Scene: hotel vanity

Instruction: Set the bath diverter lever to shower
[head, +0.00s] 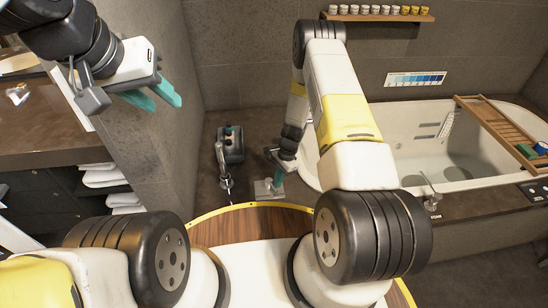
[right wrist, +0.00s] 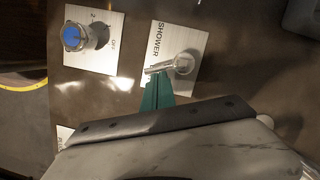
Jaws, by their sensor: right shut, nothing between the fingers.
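The diverter lever (right wrist: 163,68) is a short silver bar on a round hub in the right wrist view. It points left, its tip near the lower end of the word SHOWER on its pale plate (right wrist: 196,42). My right gripper (right wrist: 157,82) is shut and empty, its teal fingertips right at the lever's lower side; I cannot tell whether they touch. In the head view my right gripper (head: 279,176) is low beside the bath, over a pale plate (head: 264,191); the lever is not clear there. My left gripper (head: 158,96) is open and empty, high at the left.
A blue-capped knob (right wrist: 72,37) on a second plate marked OFF and 2 sits left of the lever. The bathtub (head: 395,160) carries a wooden tray (head: 490,120) at the right. A wall shelf (head: 378,17) holds several jars.

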